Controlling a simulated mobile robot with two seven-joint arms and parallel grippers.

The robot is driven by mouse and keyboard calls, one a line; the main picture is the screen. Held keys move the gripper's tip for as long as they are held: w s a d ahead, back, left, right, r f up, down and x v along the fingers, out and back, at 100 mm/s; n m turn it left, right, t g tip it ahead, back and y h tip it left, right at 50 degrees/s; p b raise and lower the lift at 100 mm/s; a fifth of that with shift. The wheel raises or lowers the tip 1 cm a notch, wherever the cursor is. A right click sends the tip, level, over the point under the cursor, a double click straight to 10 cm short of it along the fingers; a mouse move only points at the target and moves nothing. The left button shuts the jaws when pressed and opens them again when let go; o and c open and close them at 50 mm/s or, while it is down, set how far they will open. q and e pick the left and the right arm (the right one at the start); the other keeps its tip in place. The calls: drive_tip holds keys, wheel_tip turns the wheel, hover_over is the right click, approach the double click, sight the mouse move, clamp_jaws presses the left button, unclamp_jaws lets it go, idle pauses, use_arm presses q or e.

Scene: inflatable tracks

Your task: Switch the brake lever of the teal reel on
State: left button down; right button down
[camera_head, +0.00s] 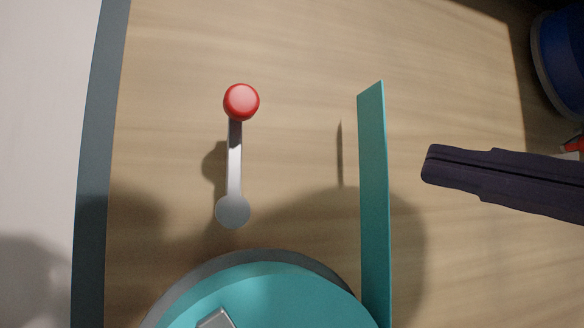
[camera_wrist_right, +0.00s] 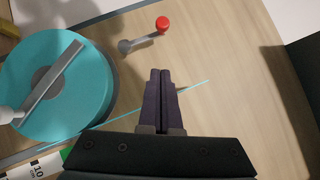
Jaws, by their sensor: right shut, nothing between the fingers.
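The brake lever is a grey arm (camera_head: 235,160) with a red knob (camera_head: 241,102), standing above the teal reel (camera_head: 265,300) in the head view. In the right wrist view the lever's red knob (camera_wrist_right: 162,23) and grey arm (camera_wrist_right: 138,40) are ahead of the fingers, beside the teal reel (camera_wrist_right: 90,90) at the left. My right gripper (camera_head: 430,164) is shut and empty, right of the lever and apart from it. It also shows in the right wrist view (camera_wrist_right: 160,72). My left gripper is not in view.
A thin upright teal strip (camera_head: 373,190) stands between the lever and my right gripper; it also shows in the right wrist view (camera_wrist_right: 200,84). A blue round thing (camera_head: 562,60) is at the upper right. Bare wooden surface (camera_head: 300,60) surrounds the lever.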

drive_tip(key=shift+r, duration=0.1)
drive_tip(key=p, duration=0.8)
approach(236, 160)
wheel_tip(236, 160, up, 4)
drive_tip(key=w+d, duration=0.1)
drive_tip(key=w, duration=0.1)
drive_tip(key=a+p, duration=0.1)
drive_tip(key=a+r+p, duration=0.1)
drive_tip(key=a+p, duration=0.1)
drive_tip(key=shift+s+a+r, duration=0.15)
drive_tip(key=shift+a+r, duration=0.1)
drive_tip(key=shift+a, duration=0.05)
